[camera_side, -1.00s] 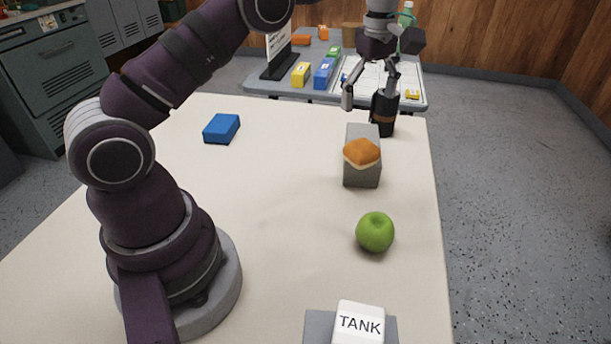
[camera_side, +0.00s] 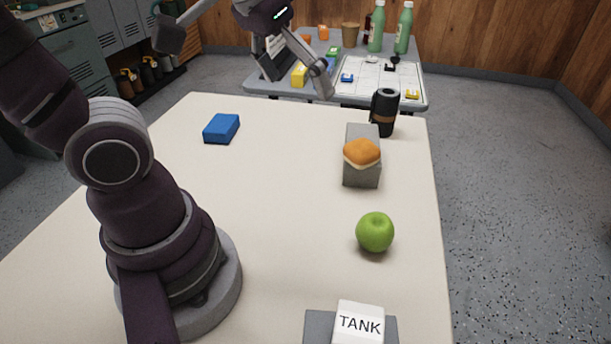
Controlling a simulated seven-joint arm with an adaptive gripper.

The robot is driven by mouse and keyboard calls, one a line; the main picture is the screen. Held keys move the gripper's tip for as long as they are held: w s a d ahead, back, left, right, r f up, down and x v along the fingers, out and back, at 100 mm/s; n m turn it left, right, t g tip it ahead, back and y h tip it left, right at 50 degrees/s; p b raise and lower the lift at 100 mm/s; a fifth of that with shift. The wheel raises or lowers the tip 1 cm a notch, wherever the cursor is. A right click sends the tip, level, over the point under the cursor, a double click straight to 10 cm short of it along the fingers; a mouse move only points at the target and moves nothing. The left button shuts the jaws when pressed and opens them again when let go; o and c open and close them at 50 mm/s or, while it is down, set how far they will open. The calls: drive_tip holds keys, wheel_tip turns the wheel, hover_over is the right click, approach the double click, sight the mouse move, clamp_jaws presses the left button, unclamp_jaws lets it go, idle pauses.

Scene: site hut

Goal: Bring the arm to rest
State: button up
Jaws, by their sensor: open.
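My gripper (camera_side: 245,68) is raised at the top of the side view, above the far edge of the near table (camera_side: 270,200). Its two fingers are spread wide with nothing between them. My arm's upper links run out of the top left of the picture, so part of the arm is hidden.
On the near table are a blue block (camera_side: 221,128), black tumbler (camera_side: 384,112), grey block (camera_side: 361,176) with an orange-topped piece (camera_side: 362,153), green apple (camera_side: 375,231) and TANK sign (camera_side: 359,323). The table's middle is clear. A cluttered back table (camera_side: 405,103) stands behind.

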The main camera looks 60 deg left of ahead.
drive_tip(key=s+f+m, duration=0.1)
drive_tip(key=s+f, duration=0.1)
drive_tip(key=s+f+m, duration=0.1)
drive_tip(key=shift+s+d+m+t, duration=0.1)
drive_tip(key=shift+d+m+t, duration=0.2)
drive_tip(key=shift+t, duration=0.1)
